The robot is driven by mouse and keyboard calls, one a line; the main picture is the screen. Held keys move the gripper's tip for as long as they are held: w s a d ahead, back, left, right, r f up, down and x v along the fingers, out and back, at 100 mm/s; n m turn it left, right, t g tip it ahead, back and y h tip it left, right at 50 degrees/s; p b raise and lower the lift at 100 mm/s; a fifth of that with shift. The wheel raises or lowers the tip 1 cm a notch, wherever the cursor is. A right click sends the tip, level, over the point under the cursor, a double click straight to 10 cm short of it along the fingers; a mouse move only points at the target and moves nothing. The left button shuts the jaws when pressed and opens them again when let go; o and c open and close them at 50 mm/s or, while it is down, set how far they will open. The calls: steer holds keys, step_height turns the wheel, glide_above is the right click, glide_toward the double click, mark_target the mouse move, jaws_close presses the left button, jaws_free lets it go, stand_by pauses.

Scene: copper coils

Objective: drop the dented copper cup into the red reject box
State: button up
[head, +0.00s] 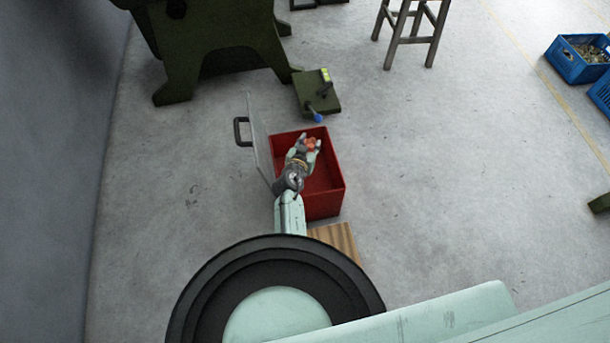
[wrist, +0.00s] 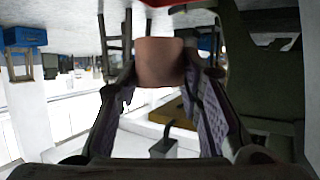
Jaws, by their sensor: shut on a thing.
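My gripper (head: 306,146) is shut on a small copper cup (head: 310,143) in the head view, over the red reject box (head: 327,200). The cup (wrist: 160,62) also shows between the two fingers of my gripper (wrist: 160,75) in the wrist view. I cannot make out a dent from here. The red box is open at the top, and its bare red floor shows beside my arm. How high the cup is above the box is hard to tell.
A grey lid (head: 260,140) with a dark handle stands up at the box's left side. A green metal block (head: 318,92) lies behind the box. A wooden board (head: 338,238) is in front.

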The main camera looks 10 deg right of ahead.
steer(key=shift+f+b, duration=1.25)
steer(key=shift+f, duration=0.95)
steer(key=o, duration=1.2)
steer(key=shift+c, duration=0.2)
step_height(320, 180, up, 10)
steer(key=shift+r, duration=0.1)
